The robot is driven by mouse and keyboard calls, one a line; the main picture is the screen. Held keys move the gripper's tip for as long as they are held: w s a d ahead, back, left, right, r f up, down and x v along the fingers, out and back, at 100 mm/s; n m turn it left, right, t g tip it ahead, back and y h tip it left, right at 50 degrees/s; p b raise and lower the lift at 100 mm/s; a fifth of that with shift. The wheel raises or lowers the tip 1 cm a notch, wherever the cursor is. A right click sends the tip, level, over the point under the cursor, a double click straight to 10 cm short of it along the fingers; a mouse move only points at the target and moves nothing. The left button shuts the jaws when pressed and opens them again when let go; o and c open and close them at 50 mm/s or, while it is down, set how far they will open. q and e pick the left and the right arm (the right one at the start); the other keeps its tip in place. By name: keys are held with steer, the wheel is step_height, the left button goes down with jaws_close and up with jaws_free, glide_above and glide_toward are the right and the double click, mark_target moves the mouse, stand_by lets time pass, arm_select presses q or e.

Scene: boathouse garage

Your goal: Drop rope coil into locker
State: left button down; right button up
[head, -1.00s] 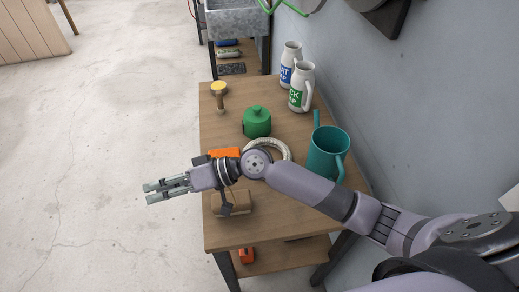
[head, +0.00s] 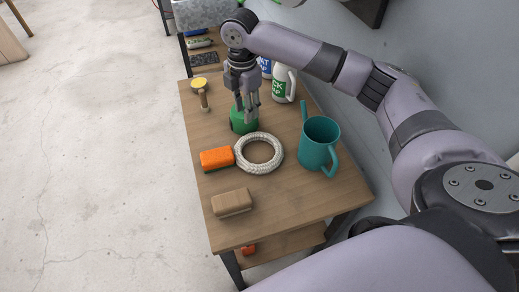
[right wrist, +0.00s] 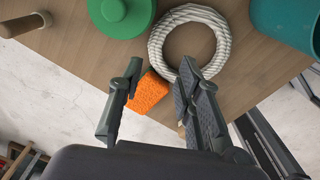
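The rope coil (head: 275,163) is a white ring lying flat on the wooden table, between an orange sponge and a teal watering can. It also shows in the right wrist view (right wrist: 214,20), beyond my fingers. My right gripper (head: 248,112) is above the table, over or close to the green lidded pot. In the right wrist view its fingers (right wrist: 155,75) are apart with nothing between them touching, so it is open and empty. My left gripper is not in view. No locker can be made out in these frames.
The orange sponge (head: 216,159) touches or nearly touches the coil. The teal watering can (head: 318,146) stands close on its right. The green pot (head: 240,124), a brown block (head: 232,202), a brush (head: 202,91) and white jugs (head: 284,84) share the table (head: 280,215). A wall runs along the right.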

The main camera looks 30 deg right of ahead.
mark_target(246, 137)
step_height(246, 137, down, 12)
steer(key=shift+f+p, duration=0.15)
steer(key=shift+p, duration=0.5)
jaws_close()
